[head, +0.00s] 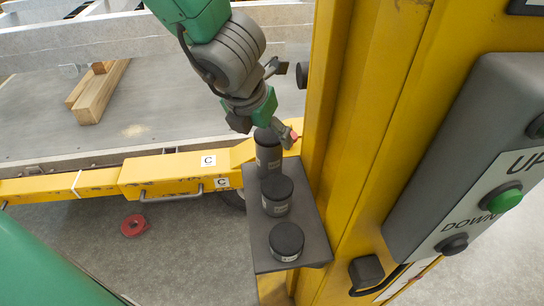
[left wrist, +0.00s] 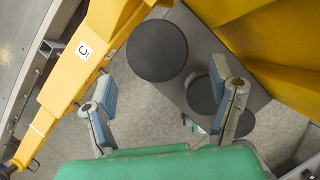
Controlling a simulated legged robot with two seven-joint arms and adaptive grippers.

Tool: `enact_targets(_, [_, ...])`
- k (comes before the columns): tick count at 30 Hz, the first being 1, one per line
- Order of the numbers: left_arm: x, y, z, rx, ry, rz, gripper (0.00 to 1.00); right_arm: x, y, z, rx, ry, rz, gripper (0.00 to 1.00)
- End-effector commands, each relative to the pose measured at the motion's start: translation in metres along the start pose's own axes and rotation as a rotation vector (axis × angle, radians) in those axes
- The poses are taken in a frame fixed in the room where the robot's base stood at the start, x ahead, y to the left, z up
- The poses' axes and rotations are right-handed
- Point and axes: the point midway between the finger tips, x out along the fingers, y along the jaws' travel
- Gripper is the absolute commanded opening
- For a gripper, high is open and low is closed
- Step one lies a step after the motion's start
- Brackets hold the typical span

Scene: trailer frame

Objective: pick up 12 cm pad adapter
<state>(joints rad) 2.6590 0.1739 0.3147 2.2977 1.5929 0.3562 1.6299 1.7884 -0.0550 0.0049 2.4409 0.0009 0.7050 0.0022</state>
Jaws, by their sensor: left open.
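Three black cylindrical pad adapters of different heights stand upright in a row on a dark shelf (head: 259,250). The tallest adapter (head: 268,157) is at the far end, the middle one (head: 277,197) is in between, and the shortest (head: 286,242) is nearest. Their small white labels are too small to read. My left gripper (head: 264,122) is open and empty, close over the tallest adapter, partly hiding its top. In the left wrist view, a large round black top (left wrist: 158,50) lies beyond the open fingers. The other adapters are partly hidden behind the right-hand finger. My right gripper is out of view.
A yellow post (head: 345,130) rises close to the right of the shelf, with a grey UP/DOWN control box (head: 465,150). A yellow beam (head: 170,172) runs to the left. Wooden blocks (head: 98,92) lie on the trailer bed. Red tape (head: 133,225) is on the floor.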

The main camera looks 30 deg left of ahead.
Motion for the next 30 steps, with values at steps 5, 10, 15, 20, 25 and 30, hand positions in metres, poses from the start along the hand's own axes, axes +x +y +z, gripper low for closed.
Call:
enact_targets(5, [0.021,0.004,-0.001,-0.002,0.001,-0.003,0.77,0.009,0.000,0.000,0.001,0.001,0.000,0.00])
enact_targets(10, [0.034,0.005,-0.002,-0.002,0.000,-0.005,0.77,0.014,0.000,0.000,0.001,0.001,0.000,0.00])
enact_targets(15, [0.062,0.000,-0.002,-0.001,0.002,-0.003,0.77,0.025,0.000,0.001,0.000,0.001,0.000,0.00])
enact_targets(20, [0.073,-0.001,-0.001,-0.001,0.000,-0.002,0.77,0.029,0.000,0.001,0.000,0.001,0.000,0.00])
enact_targets(25, [0.073,-0.002,-0.001,0.000,0.000,-0.001,0.77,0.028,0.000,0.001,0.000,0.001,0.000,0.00])
enact_targets(30, [0.073,-0.001,-0.001,0.000,0.000,-0.003,0.39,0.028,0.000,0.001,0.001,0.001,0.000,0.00])
